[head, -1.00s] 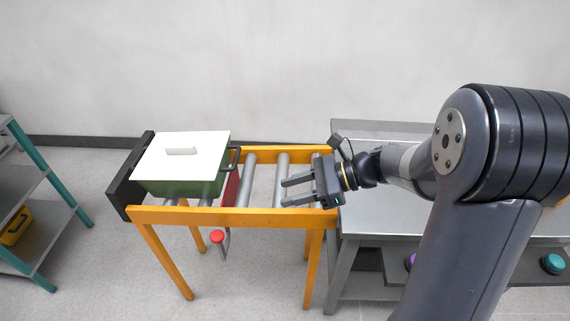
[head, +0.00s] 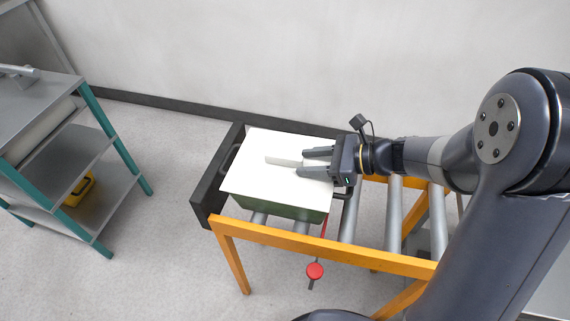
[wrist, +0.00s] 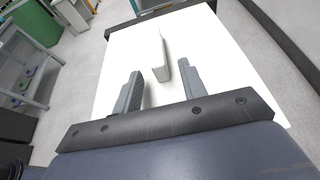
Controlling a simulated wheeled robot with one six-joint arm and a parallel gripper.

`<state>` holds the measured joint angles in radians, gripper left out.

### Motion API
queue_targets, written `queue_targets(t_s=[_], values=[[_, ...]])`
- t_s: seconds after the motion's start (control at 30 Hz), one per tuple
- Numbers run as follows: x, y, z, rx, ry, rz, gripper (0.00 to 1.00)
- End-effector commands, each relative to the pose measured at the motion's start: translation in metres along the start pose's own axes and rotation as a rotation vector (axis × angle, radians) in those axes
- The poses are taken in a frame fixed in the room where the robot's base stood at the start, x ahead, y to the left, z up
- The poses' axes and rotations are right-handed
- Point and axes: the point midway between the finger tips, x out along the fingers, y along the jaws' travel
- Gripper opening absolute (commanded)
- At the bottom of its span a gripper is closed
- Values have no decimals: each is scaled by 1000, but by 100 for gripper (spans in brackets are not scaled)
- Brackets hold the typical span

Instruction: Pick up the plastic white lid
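The white lid (head: 262,179) lies flat on a green box (head: 275,208) at the left end of the roller conveyor. Its raised white handle (head: 284,160) stands in the middle of the lid. My gripper (head: 317,161) is open, just right of the handle and over the lid's right part. In the wrist view, the lid (wrist: 205,62) fills the middle, and the handle (wrist: 160,55) lies ahead of my gripper (wrist: 160,85), roughly in line with the gap between its fingers. The fingers appear apart from the handle. Their exact height above the lid cannot be told.
The orange-framed conveyor (head: 330,250) has a black end stop (head: 212,185) at its left. A red knob (head: 315,271) hangs at its front. A grey shelf with teal posts (head: 120,150) stands at the left, with open floor between.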

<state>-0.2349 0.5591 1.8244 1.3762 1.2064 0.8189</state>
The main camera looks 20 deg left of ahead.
Motion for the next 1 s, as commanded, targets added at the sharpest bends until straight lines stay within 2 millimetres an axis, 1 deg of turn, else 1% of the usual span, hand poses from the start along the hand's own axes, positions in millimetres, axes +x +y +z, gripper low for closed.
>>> queue_targets(t_s=[0.07, 0.5, 0.57, 0.9, 1.0], values=[[0, 0, 0, 0, 0, 0, 40], [0, 0, 0, 0, 0, 0, 4], [0, 0, 0, 0, 0, 0, 0], [-1, 0, 1, -1, -1, -1, 0], [-3, 0, 6, -3, -1, -1, 0]])
